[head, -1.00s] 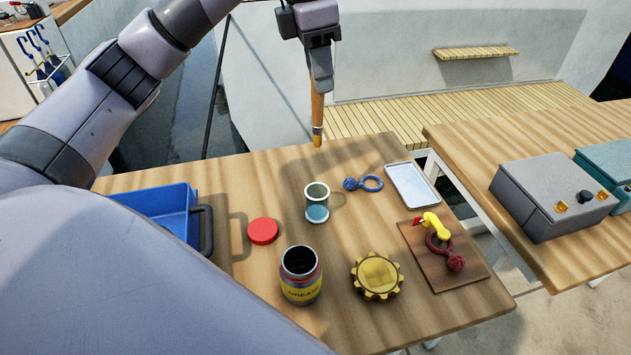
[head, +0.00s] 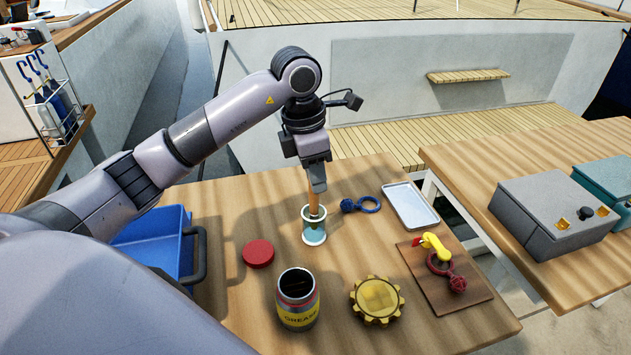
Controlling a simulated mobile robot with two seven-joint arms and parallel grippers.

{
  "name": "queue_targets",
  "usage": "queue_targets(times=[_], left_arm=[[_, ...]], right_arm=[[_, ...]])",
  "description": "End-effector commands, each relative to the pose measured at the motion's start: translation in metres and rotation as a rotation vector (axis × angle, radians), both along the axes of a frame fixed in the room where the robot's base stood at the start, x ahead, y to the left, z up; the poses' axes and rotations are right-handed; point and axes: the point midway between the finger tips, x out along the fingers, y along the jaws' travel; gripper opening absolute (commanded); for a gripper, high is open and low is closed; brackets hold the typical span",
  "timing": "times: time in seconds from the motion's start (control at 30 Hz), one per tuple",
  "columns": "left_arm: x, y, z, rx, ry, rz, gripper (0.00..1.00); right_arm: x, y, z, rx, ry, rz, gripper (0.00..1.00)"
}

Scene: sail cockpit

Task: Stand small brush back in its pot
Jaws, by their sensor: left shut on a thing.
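The small brush (head: 314,203) has a wooden handle and is about upright. My left gripper (head: 318,186) is shut on its upper part. The lower end of the brush is at the mouth of the pot (head: 314,236), a small clear cup with a pale rim and bluish lower part, standing on the table. The brush tip is hidden by the rim or inside the pot; I cannot tell how deep it sits. My right gripper is not in view.
On the wooden table (head: 235,210) are a red lid (head: 258,253), an open grease jar (head: 298,303), a yellow gear (head: 377,300), a blue knotted ring (head: 368,204) and a metal tray (head: 410,205). A blue bin (head: 155,240) stands left; a board (head: 470,295) lies right.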

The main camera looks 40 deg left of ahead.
Motion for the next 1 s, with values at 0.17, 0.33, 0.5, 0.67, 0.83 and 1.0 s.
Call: queue_targets(times=[0.17, 0.33, 0.5, 0.67, 0.83, 1.0], left_arm=[[0.0, 0.0, -0.021, 0.0, 0.001, -0.001, 0.0], [0.0, 0.0, -0.02, 0.0, 0.0, -0.001, 0.0], [0.0, 0.0, -0.024, 0.0, 0.0, 0.0, 0.25], [0.0, 0.0, -0.023, -0.001, 0.001, 0.0, 0.47], [0.0, 0.0, -0.023, 0.0, 0.001, 0.0, 0.47], [0.0, 0.001, -0.014, 0.0, -0.001, 0.0, 0.47]], right_arm=[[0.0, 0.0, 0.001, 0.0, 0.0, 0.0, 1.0], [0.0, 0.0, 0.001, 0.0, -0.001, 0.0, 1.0], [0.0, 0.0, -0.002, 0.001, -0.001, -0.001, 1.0], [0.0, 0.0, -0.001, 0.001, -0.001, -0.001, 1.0], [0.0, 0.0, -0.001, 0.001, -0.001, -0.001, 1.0], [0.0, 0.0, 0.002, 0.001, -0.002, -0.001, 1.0]])
